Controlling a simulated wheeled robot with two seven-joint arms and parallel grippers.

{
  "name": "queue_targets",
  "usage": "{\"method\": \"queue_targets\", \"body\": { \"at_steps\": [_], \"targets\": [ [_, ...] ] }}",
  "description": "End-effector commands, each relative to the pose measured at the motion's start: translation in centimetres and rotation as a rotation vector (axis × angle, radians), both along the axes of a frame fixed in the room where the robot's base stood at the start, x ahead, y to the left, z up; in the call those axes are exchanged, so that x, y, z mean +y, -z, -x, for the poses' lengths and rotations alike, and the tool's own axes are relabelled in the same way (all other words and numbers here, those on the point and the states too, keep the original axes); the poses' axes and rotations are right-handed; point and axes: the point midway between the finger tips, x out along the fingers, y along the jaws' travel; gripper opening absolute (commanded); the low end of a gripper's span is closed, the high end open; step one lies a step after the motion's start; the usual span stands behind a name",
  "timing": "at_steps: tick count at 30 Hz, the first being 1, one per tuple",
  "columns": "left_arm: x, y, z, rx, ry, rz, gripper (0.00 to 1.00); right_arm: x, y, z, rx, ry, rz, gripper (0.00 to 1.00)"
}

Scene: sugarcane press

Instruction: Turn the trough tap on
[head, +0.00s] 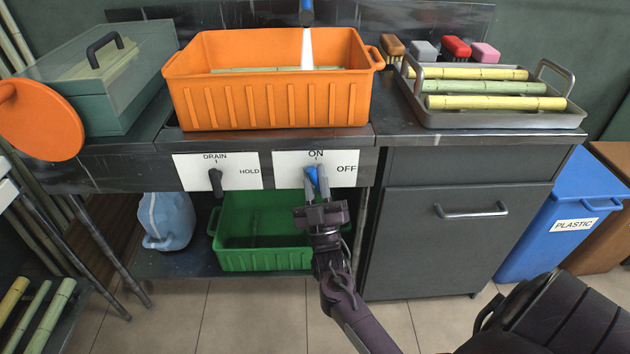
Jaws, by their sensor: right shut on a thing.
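The trough tap's blue handle (313,176) is on the white plate (344,178) marked ON and OFF, on the counter's front. It points up toward ON, and the jaws partly hide it. My right gripper (316,183) reaches up from below and is shut on the handle. Above, a blue spout (306,16) sends a white stream of water (306,48) into the orange crate (270,104), where pale green cane lies. My left gripper is not in view.
A drain plate (240,180) with a dark knob (216,182) is to the left. A green crate (262,258) and a blue jug (167,221) sit on the low shelf. A metal tray (500,119) of canes and several brushes are at the right. A drawer handle (470,211) sticks out.

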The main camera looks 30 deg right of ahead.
Motion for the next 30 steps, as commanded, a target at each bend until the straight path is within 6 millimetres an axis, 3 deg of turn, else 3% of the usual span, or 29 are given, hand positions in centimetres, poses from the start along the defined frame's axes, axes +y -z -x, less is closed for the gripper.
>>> {"method": "queue_targets", "body": {
  "at_steps": [13, 14, 18, 30],
  "targets": [
    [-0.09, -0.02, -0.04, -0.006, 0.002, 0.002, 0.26, -0.07, 0.17, 0.01, 0.001, 0.002, -0.009, 0.0],
    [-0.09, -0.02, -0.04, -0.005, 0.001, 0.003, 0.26, -0.07, 0.18, 0.01, 0.001, 0.002, -0.009, 0.21],
    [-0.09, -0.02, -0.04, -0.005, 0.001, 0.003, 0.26, -0.06, 0.12, 0.01, -0.001, 0.001, -0.008, 0.4],
    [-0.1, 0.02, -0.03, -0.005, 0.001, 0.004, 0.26, 0.25, 0.89, 0.68, -0.001, 0.0, -0.009, 0.4]
  ]
}}
